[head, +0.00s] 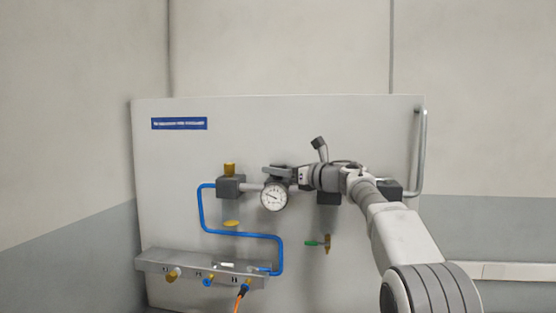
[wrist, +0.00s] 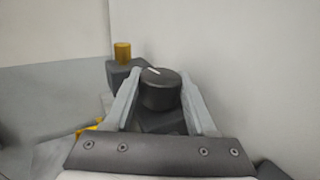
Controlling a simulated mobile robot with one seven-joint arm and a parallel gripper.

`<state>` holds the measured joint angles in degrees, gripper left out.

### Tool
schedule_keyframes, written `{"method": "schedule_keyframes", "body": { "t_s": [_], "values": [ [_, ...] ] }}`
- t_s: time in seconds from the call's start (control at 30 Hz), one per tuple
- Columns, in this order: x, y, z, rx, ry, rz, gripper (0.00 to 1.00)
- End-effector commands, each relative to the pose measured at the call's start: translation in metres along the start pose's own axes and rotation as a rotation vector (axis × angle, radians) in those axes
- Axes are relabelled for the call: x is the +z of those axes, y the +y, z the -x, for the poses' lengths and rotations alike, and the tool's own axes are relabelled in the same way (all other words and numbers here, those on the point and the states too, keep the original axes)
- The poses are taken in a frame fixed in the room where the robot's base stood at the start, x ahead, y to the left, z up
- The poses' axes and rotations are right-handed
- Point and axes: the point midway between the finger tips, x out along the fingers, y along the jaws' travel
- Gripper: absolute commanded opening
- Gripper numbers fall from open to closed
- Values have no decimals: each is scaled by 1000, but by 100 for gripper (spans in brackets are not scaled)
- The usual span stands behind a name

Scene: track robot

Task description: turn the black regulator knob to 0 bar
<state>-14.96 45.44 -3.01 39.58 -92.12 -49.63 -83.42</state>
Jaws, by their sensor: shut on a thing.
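The black regulator knob (wrist: 160,92) shows in the wrist view between the two grey fingers of my gripper (wrist: 160,90). The fingers are shut on its sides. A white mark on its top points to the upper left. In the head view my gripper (head: 284,174) reaches in from the right, just above the round white gauge (head: 274,197), and largely hides the knob. The gauge has a dark needle, but its numbers are too small to read, so I cannot tell the pressure.
A white panel (head: 345,260) carries a dark block with a yellow cap (head: 229,169), a blue tube (head: 240,234), a grey manifold (head: 150,266) and a green-handled valve (head: 318,243). A grey vertical pipe (head: 421,150) runs along the right edge. The panel's upper middle is clear.

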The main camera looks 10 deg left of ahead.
Motion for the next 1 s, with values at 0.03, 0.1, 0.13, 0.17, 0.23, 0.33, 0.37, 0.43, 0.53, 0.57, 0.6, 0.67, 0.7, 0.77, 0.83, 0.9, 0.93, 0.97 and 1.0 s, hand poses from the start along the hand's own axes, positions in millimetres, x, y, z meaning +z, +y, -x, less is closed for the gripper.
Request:
{"method": "schedule_keyframes", "body": {
  "t_s": [0.03, 0.1, 0.13, 0.17, 0.23, 0.33, 0.37, 0.43, 0.53, 0.57, 0.6, 0.67, 0.7, 0.77, 0.83, 0.9, 0.93, 0.97, 1.0],
  "values": [
    [4, -1, 0, 18, 1, 0, 1],
    [3, -1, 0, 40, 1, 0, 1],
    [3, -1, 0, 48, 0, 0, 1],
    [3, -1, 0, 55, 0, 0, 1],
    [2, -1, 0, 70, 0, -1, 1],
    [1, 0, 0, 82, -1, 0, 1],
    [1, 0, 0, 84, -1, 0, 1],
    [1, 0, 0, 88, -1, 0, 1],
    [0, 0, 0, 90, -1, 0, 1],
    [0, 0, 0, 90, -1, 0, 1],
    [0, 0, 0, 90, -1, 0, 1],
    [0, 0, 0, 90, -1, 0, 1],
    [0, 0, 0, 89, -1, 0, 1],
    [0, 0, 0, 89, -1, 0, 1],
    [0, 0, 0, 89, 0, 0, 67],
    [0, 0, 0, 89, 0, 0, 80],
    [0, 0, 0, 89, 0, 0, 85],
    [0, 0, 0, 89, 0, 0, 86],
    [0, 0, 0, 89, 0, 0, 86]
  ]
}}
